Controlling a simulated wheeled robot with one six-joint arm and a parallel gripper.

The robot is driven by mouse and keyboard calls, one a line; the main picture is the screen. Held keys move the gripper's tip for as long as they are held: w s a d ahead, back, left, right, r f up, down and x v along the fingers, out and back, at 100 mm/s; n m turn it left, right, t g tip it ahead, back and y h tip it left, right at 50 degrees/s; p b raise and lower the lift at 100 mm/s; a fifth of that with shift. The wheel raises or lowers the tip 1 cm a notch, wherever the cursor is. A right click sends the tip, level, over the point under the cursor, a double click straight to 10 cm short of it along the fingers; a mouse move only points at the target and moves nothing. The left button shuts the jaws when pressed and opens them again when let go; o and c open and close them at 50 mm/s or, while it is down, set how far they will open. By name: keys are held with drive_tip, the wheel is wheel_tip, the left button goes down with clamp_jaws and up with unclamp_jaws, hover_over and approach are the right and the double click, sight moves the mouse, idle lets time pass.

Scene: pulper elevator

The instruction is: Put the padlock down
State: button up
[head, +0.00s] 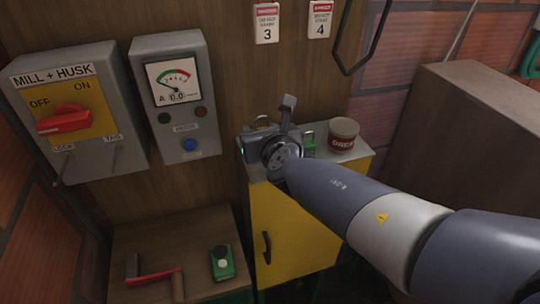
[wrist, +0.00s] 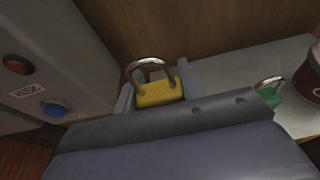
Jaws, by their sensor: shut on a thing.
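My gripper (head: 262,131) is over the left part of the light top (head: 354,151) of a yellow cabinet. In the wrist view its fingers (wrist: 157,92) are on both sides of a yellow padlock (wrist: 157,95), shut on its body, with the steel shackle pointing up. The shackle also shows above the gripper in the head view. I cannot tell whether the padlock touches the cabinet top, since my gripper hides its underside. A green padlock (head: 308,143) stands on the top to the right, and it shows at the right in the wrist view (wrist: 270,92).
A labelled tin (head: 343,135) stands at the cabinet's back right. The MILL + HUSK switch box (head: 75,110) and a meter box (head: 174,96) are at left. A low wooden surface (head: 175,240) holds a red-handled tool (head: 154,276) and a green device (head: 222,263). A brown box (head: 470,140) is at right.

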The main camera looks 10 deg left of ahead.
drive_tip(key=shift+f+b, duration=1.55)
drive_tip(key=shift+f, duration=1.65)
drive_tip(key=shift+f, duration=0.2)
drive_tip(key=o, duration=1)
drive_tip(key=shift+o, duration=0.2)
drive_tip(key=shift+r, duration=0.15)
drive_tip(key=shift+r, duration=0.15)
drive_tip(key=p+v, duration=0.3)
drive_tip(key=v, duration=0.9)
